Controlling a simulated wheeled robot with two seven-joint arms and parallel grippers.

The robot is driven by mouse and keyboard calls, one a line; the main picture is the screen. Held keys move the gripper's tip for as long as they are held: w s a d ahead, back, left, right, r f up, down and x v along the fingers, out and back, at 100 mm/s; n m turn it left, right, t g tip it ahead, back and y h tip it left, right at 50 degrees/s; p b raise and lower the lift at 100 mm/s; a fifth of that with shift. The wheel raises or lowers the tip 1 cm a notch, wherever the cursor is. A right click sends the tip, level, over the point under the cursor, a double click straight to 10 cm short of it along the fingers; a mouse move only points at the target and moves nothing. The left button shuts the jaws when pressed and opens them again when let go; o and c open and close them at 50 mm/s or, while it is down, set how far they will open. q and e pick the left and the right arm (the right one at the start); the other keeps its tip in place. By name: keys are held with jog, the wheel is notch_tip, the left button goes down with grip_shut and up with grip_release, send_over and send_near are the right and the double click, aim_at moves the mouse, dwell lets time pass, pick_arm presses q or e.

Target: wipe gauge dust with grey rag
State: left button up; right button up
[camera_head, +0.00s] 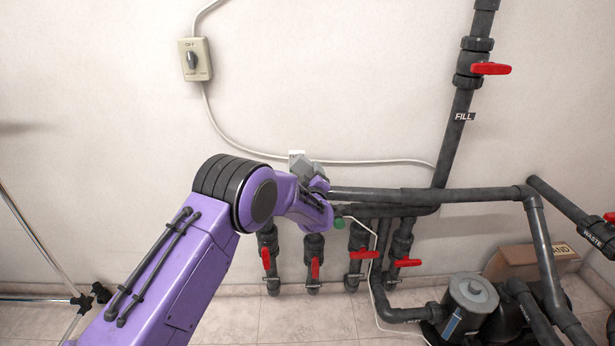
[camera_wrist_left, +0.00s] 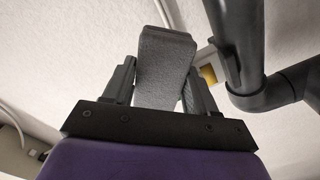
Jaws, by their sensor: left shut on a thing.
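My left gripper (camera_head: 316,180) is shut on the grey rag (camera_head: 302,165), in front of the pipes near the wall. In the left wrist view the grey rag (camera_wrist_left: 163,68) is a thick folded pad between the two dark fingers, its end sticking out past them. A small white piece (camera_head: 297,153) shows just behind the rag in the head view. I cannot make out the gauge or its dust; my gripper and the rag may hide it. My right gripper is not in view.
A dark horizontal pipe (camera_head: 458,195) runs right from beside the gripper. Several red-handled valves (camera_head: 316,268) hang below. A grey-lidded canister (camera_head: 470,291) stands at lower right. A switch box (camera_head: 195,59) is on the wall. The wall above the gripper is mostly clear, apart from a cable.

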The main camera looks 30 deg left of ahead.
pick_arm(q)
jog(key=p+v, duration=0.4)
jog(key=v, duration=0.3)
jog(key=shift+s+d, duration=0.25)
jog(key=shift+s, duration=0.05)
jog(key=shift+f, duration=0.1)
dwell(0.4)
